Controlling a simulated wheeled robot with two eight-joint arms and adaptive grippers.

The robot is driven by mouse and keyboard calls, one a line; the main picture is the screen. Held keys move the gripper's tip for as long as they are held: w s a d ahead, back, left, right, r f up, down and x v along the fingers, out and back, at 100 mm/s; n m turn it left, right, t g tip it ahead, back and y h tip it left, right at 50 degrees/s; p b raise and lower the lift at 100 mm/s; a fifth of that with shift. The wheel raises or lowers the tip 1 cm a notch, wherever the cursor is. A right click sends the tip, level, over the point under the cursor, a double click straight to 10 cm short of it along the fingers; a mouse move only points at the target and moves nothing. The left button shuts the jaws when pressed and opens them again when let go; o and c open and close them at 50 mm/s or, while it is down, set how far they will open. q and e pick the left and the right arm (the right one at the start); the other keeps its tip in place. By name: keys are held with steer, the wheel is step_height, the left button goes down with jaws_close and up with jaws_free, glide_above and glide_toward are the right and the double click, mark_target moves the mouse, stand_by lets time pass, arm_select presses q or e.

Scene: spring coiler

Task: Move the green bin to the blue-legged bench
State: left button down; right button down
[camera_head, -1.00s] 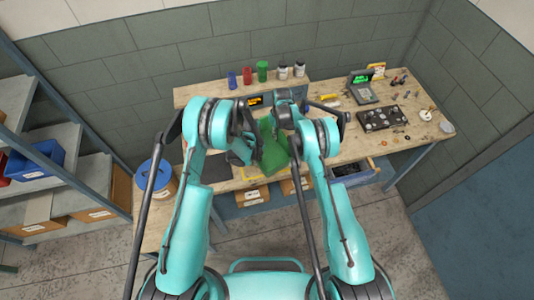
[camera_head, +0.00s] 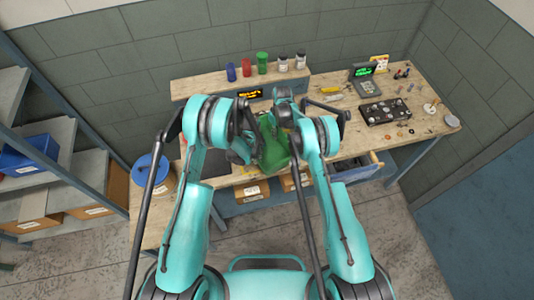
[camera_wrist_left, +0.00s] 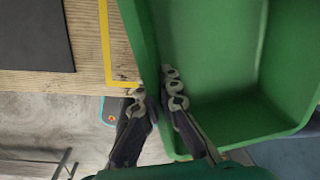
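The green bin (camera_head: 272,150) is between my two arms, over the front part of the bench (camera_head: 215,190). My left gripper (camera_head: 245,150) is at its left side. The left wrist view shows the empty inside of the bin (camera_wrist_left: 235,80), with one finger of this gripper (camera_wrist_left: 155,90) inside and one outside its near left wall, shut on that wall. My right gripper (camera_head: 284,108) is at the bin's far end; its fingertips are hidden. The bench has a wooden top and bluish legs (camera_head: 415,165).
A yellow outline (camera_wrist_left: 105,45) and a dark mat (camera_wrist_left: 35,35) are on the wood. Cups and jars (camera_head: 263,63) stand on the back shelf. A black parts tray (camera_head: 385,111) lies right. A blue-lidded drum (camera_head: 152,172) and shelving (camera_head: 50,150) are left. The floor is clear at right.

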arm_select(q)
steer(key=c, duration=2.2)
jaws_free()
steer(key=shift+f, duration=0.4)
arm_select(e)
steer(key=c, duration=2.2)
jaws_free()
steer(key=shift+f, duration=0.4)
arm_select(q)
steer(key=o, duration=0.5)
steer(key=shift+r, duration=0.15)
arm_select(e)
steer(key=o, duration=0.5)
steer(key=shift+r, duration=0.15)
arm_select(q)
steer(key=shift+r, duration=0.1)
arm_select(e)
steer(key=shift+r, duration=0.1)
arm_select(q)
steer(key=r, duration=1.1)
steer(key=shift+s+a+r, duration=0.2)
steer(key=shift+a+r, duration=0.15)
steer(key=shift+r, duration=0.05)
arm_select(e)
steer(key=r, duration=1.1)
steer(key=shift+w+d+r, duration=0.2)
steer(key=shift+d+r, duration=0.2)
